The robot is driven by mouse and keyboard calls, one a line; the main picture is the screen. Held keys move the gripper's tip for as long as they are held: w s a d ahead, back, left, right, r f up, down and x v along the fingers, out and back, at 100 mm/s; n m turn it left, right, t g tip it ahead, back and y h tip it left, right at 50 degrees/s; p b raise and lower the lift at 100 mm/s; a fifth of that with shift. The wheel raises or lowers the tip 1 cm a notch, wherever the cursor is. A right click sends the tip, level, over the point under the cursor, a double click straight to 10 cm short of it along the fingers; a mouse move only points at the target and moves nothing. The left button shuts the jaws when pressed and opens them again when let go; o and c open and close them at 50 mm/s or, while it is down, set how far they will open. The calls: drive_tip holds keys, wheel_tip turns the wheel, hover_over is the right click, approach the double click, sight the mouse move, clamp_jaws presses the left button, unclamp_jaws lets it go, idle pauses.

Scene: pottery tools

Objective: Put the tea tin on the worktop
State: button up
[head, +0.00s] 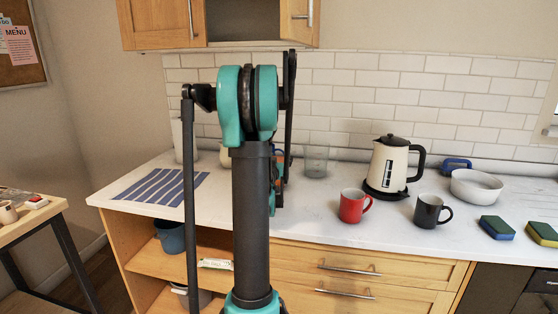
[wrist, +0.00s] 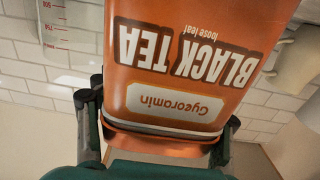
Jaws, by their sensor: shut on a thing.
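The tea tin (wrist: 190,60) is orange-brown with a "BLACK TEA" label. It fills the middle of the wrist view, where its lettering appears upside down. My gripper (wrist: 160,122) is shut on the tin, with one dark finger on each side. In the head view my arm hides nearly all of the gripper and tin. The pale worktop (head: 420,250) runs along the tiled wall. Whether the tin touches the worktop cannot be told.
A clear measuring jug (head: 316,160) stands right of my arm. A red mug (head: 353,206), black mug (head: 430,211), kettle (head: 390,165) and white bowl (head: 476,187) stand further right. A striped blue mat (head: 160,186) lies left. Bare worktop shows in front of the jug.

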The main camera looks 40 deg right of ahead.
drive_tip(key=shift+f, duration=0.2)
drive_tip(key=shift+f, duration=0.1)
drive_tip(key=o, duration=1.9)
drive_tip(key=shift+c, duration=0.2)
drive_tip(key=shift+s+a, duration=0.2)
drive_tip(key=shift+a, duration=0.05)
drive_tip(key=v, duration=1.1)
drive_tip(key=shift+s, duration=0.2)
drive_tip(key=shift+a, duration=0.15)
